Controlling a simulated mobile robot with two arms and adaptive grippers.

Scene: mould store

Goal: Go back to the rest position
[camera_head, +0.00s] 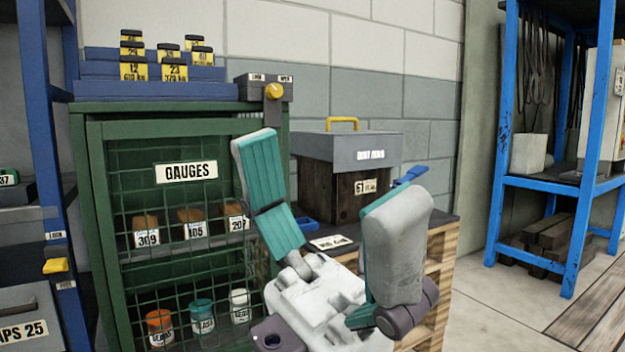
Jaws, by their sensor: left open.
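My left gripper (325,175) shows large in the lower middle of the head view, with teal pads on its two grey fingers. The fingers are spread wide apart and nothing is held between them. It is in front of the green mesh cabinet (90,220) labelled GAUGES and the wooden box with a grey lid (365,150). The left finger overlaps the cabinet's right side in the picture; I cannot tell how close it is. My right gripper is not in view.
Several black-and-yellow weights (132,70) stand on blue steps on the cabinet. Jars (202,315) and numbered items sit behind the mesh. The box stands on a dark-topped pallet stand (440,275). Blue racks stand left (60,150) and right (500,160). Clear floor (490,300) shows at lower right.

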